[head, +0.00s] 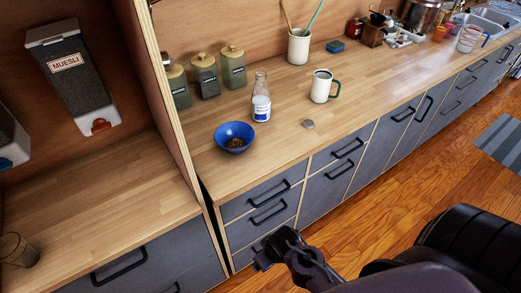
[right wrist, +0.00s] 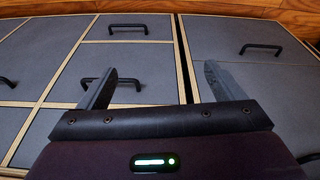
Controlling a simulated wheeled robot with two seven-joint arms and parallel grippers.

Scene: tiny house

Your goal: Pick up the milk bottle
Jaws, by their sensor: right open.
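The milk bottle (head: 261,98) is a clear glass bottle with a white and blue label, standing upright on the wooden counter between the blue bowl and the white mug. My right gripper (head: 285,248) is in front of the drawers, below the counter edge and well short of the bottle. In the right wrist view, my right gripper (right wrist: 155,88) has its two fingers spread wide with nothing between them, facing grey drawer fronts. My left gripper is not in view.
A blue bowl (head: 235,136) with brown contents sits left of the bottle. A white mug (head: 321,86) with a green handle and a small grey lid (head: 308,124) are to its right. Jars (head: 206,76) stand behind. A wooden partition (head: 172,110) rises at left.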

